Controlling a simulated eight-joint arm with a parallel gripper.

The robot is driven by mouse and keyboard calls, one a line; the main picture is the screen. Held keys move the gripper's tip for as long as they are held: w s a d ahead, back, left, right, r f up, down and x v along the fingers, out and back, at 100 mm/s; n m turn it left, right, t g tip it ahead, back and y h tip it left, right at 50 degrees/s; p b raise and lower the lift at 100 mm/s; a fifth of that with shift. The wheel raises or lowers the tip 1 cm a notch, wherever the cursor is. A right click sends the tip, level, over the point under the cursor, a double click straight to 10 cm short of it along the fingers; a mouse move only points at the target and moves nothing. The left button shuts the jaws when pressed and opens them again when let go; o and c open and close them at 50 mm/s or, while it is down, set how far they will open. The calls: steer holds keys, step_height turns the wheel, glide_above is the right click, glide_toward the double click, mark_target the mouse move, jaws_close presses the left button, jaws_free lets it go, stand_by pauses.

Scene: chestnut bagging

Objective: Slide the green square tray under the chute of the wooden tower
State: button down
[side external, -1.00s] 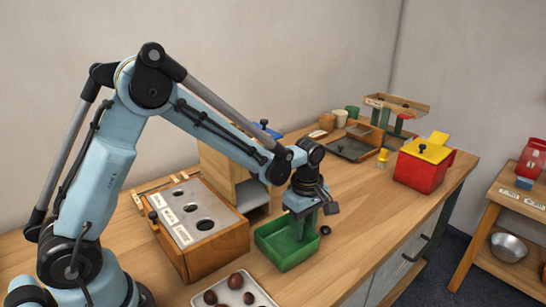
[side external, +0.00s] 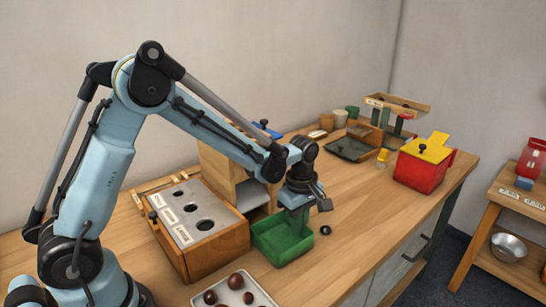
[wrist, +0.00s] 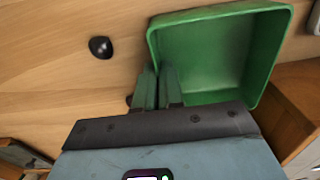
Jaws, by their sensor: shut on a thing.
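The green square tray (side external: 282,247) sits on the table in front of the wooden tower (side external: 222,168). In the wrist view the tray (wrist: 222,50) is empty where I can see into it. My gripper (side external: 298,225) points down at the tray's far right wall. In the wrist view my gripper (wrist: 158,85) has its green fingers close together on the tray's near wall, shut on it. The tower's grey chute (side external: 252,196) slopes down just behind the tray. The tray's back edge is close to the chute, and my arm hides part of the tower.
A wooden box with round holes (side external: 198,222) stands left of the tray. A metal tray of chestnuts (side external: 236,291) lies in front. A dark round object (side external: 325,231) lies right of the tray. A red box with a yellow lid (side external: 424,163) stands farther right.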

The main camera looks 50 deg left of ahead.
mark_target(286, 226)
steer(key=shift+s+a, duration=0.15)
steer(key=shift+a, duration=0.8)
steer(key=shift+s+a, duration=0.15)
steer(key=shift+a, duration=0.8)
steer(key=c, duration=1.2)
jaws_free()
step_height(286, 226, up, 12)
steer(key=shift+r, duration=0.1)
